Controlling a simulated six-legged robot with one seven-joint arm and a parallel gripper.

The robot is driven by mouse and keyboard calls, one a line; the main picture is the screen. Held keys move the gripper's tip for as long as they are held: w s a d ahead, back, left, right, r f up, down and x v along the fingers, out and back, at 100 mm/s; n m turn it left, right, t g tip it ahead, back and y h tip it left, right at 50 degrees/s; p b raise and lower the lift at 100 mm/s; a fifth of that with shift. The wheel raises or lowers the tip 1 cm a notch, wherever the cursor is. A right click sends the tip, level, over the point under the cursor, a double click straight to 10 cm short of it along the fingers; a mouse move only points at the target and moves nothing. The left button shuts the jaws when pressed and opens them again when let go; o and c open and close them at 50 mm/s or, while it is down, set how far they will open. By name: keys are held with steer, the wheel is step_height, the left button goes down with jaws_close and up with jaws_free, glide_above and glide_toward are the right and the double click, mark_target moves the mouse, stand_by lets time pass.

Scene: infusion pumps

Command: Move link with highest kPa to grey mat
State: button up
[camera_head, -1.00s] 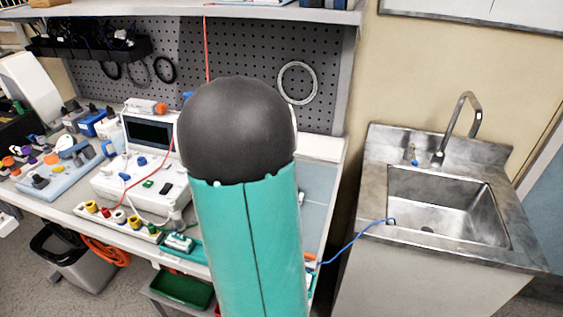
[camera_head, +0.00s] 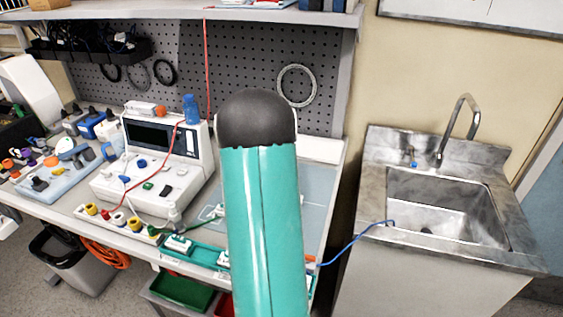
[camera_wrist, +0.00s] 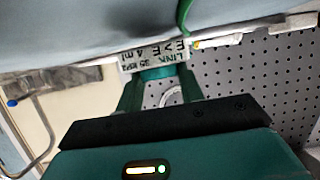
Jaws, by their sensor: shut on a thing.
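In the wrist view my gripper (camera_wrist: 160,76) is shut on a link (camera_wrist: 153,55), a pale block whose inverted label reads "LINK 35 kPa" with "E>E" and "4 ml". In the head view my arm hides the gripper and this link. A teal rack (camera_head: 203,253) at the bench front holds other pale links, including one at its left (camera_head: 178,243) and one close to my arm (camera_head: 222,258); their labels are too small to read. A flat grey-blue area (camera_head: 316,192), apparently the grey mat, lies right of my arm, partly hidden.
A white pump unit (camera_head: 155,165) with a dark screen stands left of my arm. A blue bottle (camera_head: 191,108) stands behind. A sink (camera_head: 440,205) is at the right. A green tube (camera_wrist: 184,18) passes close to the held link.

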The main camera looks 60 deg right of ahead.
steer(key=shift+s+f, duration=0.1)
steer(key=shift+f, duration=0.5)
steer(key=o, duration=1)
steer(key=shift+a+f, duration=0.1)
steer(key=shift+f, duration=0.1)
steer(key=shift+r, duration=0.1)
